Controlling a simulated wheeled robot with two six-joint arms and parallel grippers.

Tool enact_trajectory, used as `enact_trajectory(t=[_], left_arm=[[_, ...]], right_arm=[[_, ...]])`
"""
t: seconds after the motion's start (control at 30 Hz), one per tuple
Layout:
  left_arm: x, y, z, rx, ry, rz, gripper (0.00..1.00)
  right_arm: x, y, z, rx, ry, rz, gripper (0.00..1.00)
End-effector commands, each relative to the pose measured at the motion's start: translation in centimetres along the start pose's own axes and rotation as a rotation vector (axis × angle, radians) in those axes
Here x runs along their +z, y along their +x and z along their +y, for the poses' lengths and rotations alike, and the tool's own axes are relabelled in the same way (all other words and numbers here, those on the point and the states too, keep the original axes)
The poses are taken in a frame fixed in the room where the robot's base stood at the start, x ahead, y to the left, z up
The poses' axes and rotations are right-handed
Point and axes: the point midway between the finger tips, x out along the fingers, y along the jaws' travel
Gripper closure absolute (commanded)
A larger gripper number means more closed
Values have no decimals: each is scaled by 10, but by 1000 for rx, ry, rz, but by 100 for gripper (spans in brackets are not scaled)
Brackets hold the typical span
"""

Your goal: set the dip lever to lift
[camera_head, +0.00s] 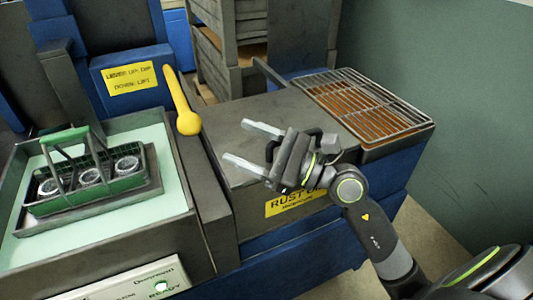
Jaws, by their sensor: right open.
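The dip lever is yellow (184,108), with a round knob at its lower end. It slants down to the right from beside a blue box with a yellow label (132,79), whose text seems to read "LEVER UP: DIP, DOWN: LIFT". My right gripper (247,147) is open and empty, its two pale fingers pointing left toward the lever. It is over the grey bench top, right of the knob and apart from it. A green-handled basket (92,187) with several metal rings stands in a pale green tank (160,140). My left gripper is not in view.
A wire rack over a brown tray (375,110) lies at the right back of the grey bench top (240,120). Grey crates (227,35) stand behind. A panel with a lit green button (161,286) is at the front left.

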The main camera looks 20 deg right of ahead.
Motion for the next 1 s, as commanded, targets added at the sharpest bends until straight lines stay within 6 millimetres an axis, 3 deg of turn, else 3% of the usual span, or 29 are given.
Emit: enact_trajectory(t=[0.3,0.73,0.87,1.0], left_arm=[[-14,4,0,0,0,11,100],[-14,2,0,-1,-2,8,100],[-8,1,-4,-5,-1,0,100],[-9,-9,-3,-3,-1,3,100]], right_arm=[[-1,-31,1,2,-1,2,36],[0,-36,0,0,1,0,36],[3,-36,0,1,10,-6,50],[22,-35,-6,1,87,-52,69]])
